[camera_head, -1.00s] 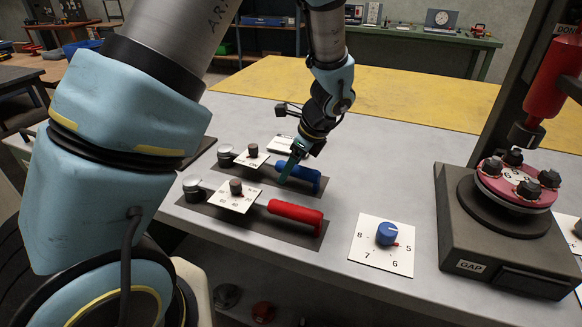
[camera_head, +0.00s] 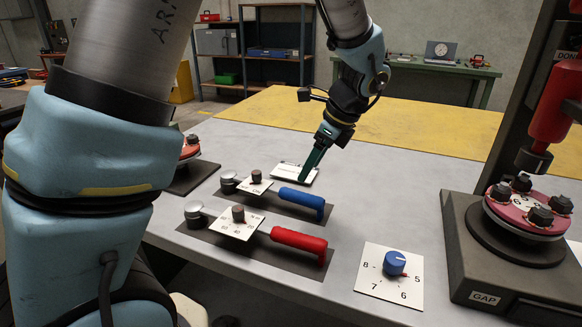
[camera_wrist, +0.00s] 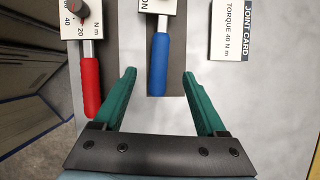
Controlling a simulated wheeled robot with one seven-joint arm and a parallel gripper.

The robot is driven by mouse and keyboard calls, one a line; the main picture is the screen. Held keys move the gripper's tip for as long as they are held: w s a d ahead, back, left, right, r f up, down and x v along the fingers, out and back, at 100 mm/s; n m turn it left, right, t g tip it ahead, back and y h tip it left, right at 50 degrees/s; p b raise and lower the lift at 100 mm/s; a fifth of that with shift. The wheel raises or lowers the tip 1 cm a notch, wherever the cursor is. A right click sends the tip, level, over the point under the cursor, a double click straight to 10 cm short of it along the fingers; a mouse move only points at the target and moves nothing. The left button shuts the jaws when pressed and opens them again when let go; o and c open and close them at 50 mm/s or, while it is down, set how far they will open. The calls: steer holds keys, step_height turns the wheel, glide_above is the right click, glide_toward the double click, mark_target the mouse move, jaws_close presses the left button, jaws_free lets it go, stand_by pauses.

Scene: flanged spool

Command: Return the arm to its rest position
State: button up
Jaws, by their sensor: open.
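My gripper (camera_head: 311,166) is held above the bench behind the blue-handled tool in the head view. In the wrist view its two green fingers (camera_wrist: 160,85) are spread wide with nothing between them that they touch. The blue-handled torque wrench (camera_head: 302,198) lies on a dark mat; its handle (camera_wrist: 158,65) shows beyond and between the fingers. The red-handled torque wrench (camera_head: 298,240) lies nearer on its own mat, and its handle (camera_wrist: 90,88) is left of the fingers in the wrist view.
A white joint card (camera_wrist: 232,30) lies right of the wrenches in the wrist view. A dial card with a blue knob (camera_head: 394,264) lies at the front. A press stand (camera_head: 480,297) holds a red flanged spool (camera_head: 527,206). The yellow area (camera_head: 430,130) behind is clear.

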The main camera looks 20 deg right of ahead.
steer(key=shift+w+a+n, duration=0.1)
steer(key=shift+a+n, duration=0.2)
steer(key=shift+a, duration=0.05)
steer(key=a+n+g+h, duration=0.1)
steer(key=a+n, duration=0.4)
steer(key=a, duration=0.1)
steer(key=a+n, duration=0.5)
steer(key=a, duration=0.2)
steer(key=w+a+f+n+g+h, duration=0.1)
steer(key=a+n, duration=0.4)
steer(key=a, duration=0.2)
steer(key=shift+n+g+h, duration=0.3)
steer(key=shift+n, duration=0.1)
steer(key=s+a+n+h, duration=0.1)
steer(key=s+a+n, duration=0.2)
steer(key=a+n, duration=0.5)
steer(key=shift+a+f+n+t, duration=0.2)
steer(key=shift+a+n+t, duration=0.2)
steer(key=shift+n, duration=0.4)
